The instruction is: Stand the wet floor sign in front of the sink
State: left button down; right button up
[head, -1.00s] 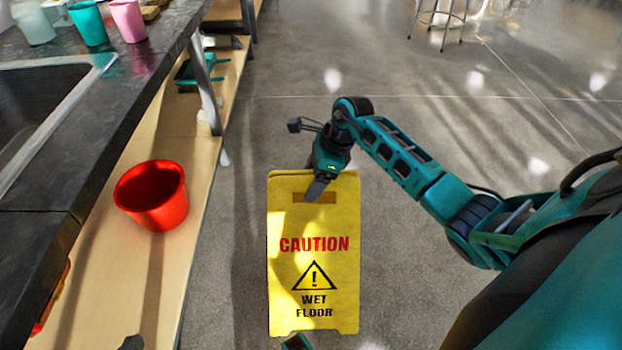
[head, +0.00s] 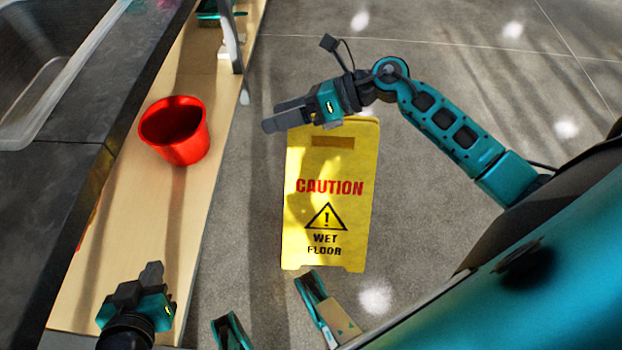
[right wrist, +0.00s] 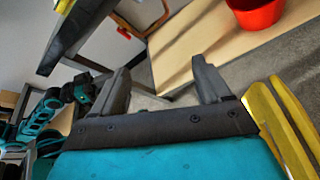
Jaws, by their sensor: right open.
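The yellow wet floor sign (head: 330,225) stands on the floor beside the counter, its printed face towards me. The sink (head: 50,85) is set in the dark counter at the upper left. My right gripper (head: 272,120) is at the sign's top left corner, pointing left. In the right wrist view the fingers of this gripper (right wrist: 160,88) are apart with nothing between them, and the sign (right wrist: 285,125) is at the right edge, outside them. My left gripper (head: 155,275) is at the lower left, over the wooden shelf; its finger gap is not clear.
A red bucket (head: 178,135) stands on the wooden shelf (head: 135,215) under the counter, and the bucket (right wrist: 256,15) also shows in the right wrist view. A counter leg rises at the shelf's edge. The grey floor behind and right of the sign is clear.

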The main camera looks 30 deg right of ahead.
jog(key=s+a+r+m+t+y, duration=0.1)
jog(key=a+r+m+t+y, duration=0.2)
jog(key=m+t, duration=0.5)
jog(key=s+f+m+g+h, duration=0.1)
jog(key=s+f+m+h, duration=0.4)
jog(key=m, duration=1.1)
jog(key=s+f+m+g+h, duration=0.2)
jog(key=s+f+m+h, duration=0.4)
jog(key=m, duration=1)
notch_tip(320, 180, down, 2)
jog(key=shift+s+d+f+h, duration=0.25)
jog(key=shift+d+h, duration=0.1)
jog(key=shift+h, duration=0.35)
